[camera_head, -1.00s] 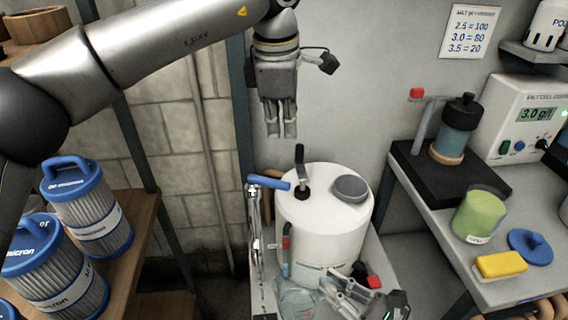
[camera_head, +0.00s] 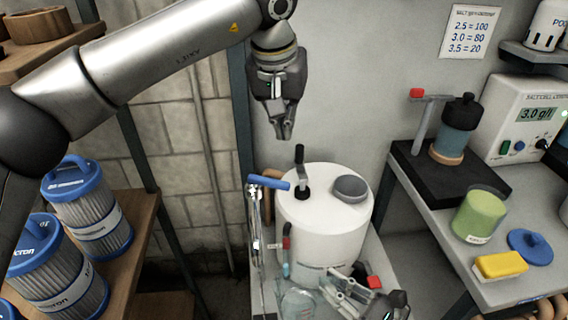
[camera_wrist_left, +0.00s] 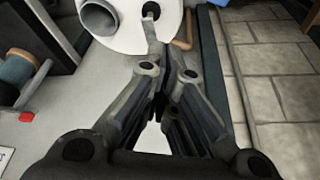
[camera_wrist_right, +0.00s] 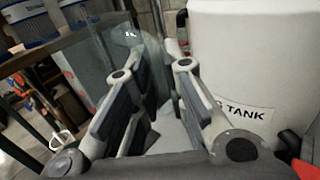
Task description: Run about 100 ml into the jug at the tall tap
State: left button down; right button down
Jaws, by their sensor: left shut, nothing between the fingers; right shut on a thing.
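The tall chrome tap (camera_head: 255,225) with a blue lever (camera_head: 270,182) stands at the left of the white tank in the head view. The clear glass jug (camera_head: 297,303) is low beside the tank, near the foot of the tap. It also shows in the right wrist view (camera_wrist_right: 135,45). My right gripper (camera_head: 328,283) is shut on the jug, at its right side; the exact grip is partly hidden. My left gripper (camera_head: 284,136) is shut and empty, pointing down above the tank's black handle (camera_head: 299,165). In the left wrist view that handle (camera_wrist_left: 154,35) lies beyond the fingertips.
The white tank (camera_head: 320,225) with a grey cap (camera_head: 350,188) fills the middle of the narrow bench. A small red and teal item (camera_head: 286,250) stands between tap and tank. Blue-topped filters (camera_head: 88,210) are on the left shelf. A salt cell tester (camera_head: 520,120) stands on the right bench.

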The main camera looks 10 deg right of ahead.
aim_at(268, 184)
pick_arm(q)
notch_tip(268, 184, down, 10)
jog(key=shift+s+r+m, duration=0.25)
jog(key=shift+s+m, duration=0.05)
jog(key=shift+m, duration=0.1)
dwell(0.5)
jog(key=shift+a, duration=0.15)
